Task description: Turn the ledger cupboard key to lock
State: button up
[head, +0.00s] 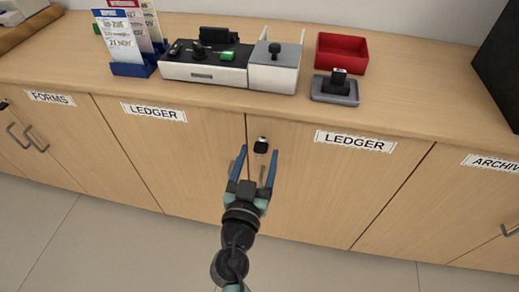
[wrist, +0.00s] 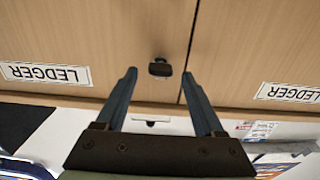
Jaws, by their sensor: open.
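The ledger cupboard key (head: 261,145) is a small black-headed key in a lock near the top of the right ledger door (head: 320,195), beside the seam between the two ledger doors. It also shows in the wrist view (wrist: 160,68), where the picture is upside down. My gripper (head: 255,158) is open and empty, its two blue fingers pointing at the cupboard front. In the wrist view the key lies between and just beyond the fingertips, apart from both. The left ledger door (head: 185,165) is shut, and the right one looks shut too.
On the counter (head: 215,103) stand a teller device (head: 205,72), a card holder (head: 130,68), a red tray (head: 342,52) and a stamp on a grey pad (head: 335,92). Forms (head: 75,140) and archive (head: 450,205) cupboards flank the ledger doors. The floor (head: 100,235) in front looks clear.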

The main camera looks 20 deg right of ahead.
jog(key=shift+x, duration=0.95)
grip_shut()
